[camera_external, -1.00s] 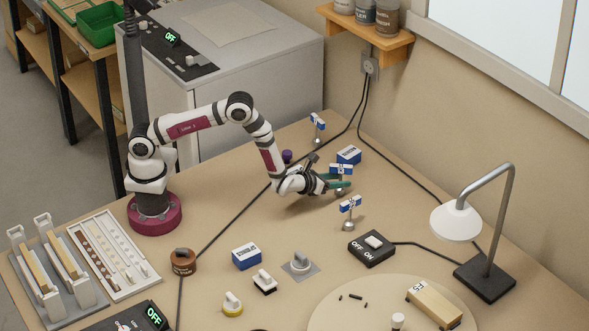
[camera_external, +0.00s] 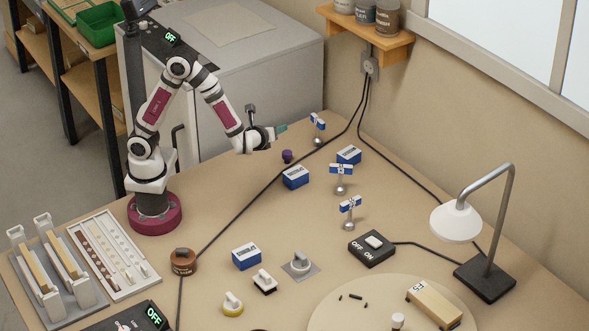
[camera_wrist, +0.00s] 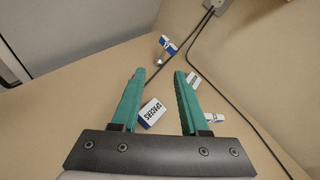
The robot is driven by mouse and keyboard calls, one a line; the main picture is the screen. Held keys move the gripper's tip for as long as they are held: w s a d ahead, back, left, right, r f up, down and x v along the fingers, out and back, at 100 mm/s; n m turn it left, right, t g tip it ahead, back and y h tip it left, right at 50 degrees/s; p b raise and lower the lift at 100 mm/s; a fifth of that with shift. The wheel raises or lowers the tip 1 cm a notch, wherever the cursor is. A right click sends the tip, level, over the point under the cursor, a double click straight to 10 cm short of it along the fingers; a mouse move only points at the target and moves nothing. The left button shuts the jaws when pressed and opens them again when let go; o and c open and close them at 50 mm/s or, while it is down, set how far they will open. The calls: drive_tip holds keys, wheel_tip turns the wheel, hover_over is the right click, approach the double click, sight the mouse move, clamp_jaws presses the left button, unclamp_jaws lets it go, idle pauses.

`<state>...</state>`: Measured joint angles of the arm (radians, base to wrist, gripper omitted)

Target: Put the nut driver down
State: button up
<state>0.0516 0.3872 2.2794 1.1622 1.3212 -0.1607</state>
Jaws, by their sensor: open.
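My gripper (camera_external: 281,129) is raised above the far part of the bench, left of the farthest sign stand. In the wrist view its two green fingers (camera_wrist: 160,74) stand apart with nothing held between them. No nut driver can be made out for certain in either view. A small dark purple object (camera_external: 287,156) stands on the bench below the gripper; it is too small to tell whether it is the nut driver. I cannot pick it out in the wrist view.
Blue-and-white boxes (camera_external: 295,177) (camera_external: 348,155) and sign stands (camera_external: 341,170) (camera_external: 318,122) (camera_external: 350,205) stand around the gripper's area. A spacers box (camera_wrist: 152,112) shows between the fingers. A black cable (camera_external: 236,219) crosses the bench. A lamp (camera_external: 487,278) stands right. Bench between box and brown pot (camera_external: 183,262) is mostly clear.

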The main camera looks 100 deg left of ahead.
drive_tip(key=s+d+r+n+g+h, duration=0.15)
drive_tip(key=s+n, duration=0.25)
drive_tip(key=s, duration=0.4)
drive_tip(key=s+d+r+n+g+h, duration=0.1)
drive_tip(key=s+d+n+g+h, duration=0.25)
drive_tip(key=s, duration=0.35)
drive_tip(key=s+d+n+t+h, duration=0.1)
drive_tip(key=s+d+n+h, duration=0.3)
drive_tip(key=d, duration=0.6)
drive_tip(key=s+h, duration=0.2)
drive_tip(key=shift+s+f+t, duration=0.3)
drive_tip(key=shift+f, duration=0.1)
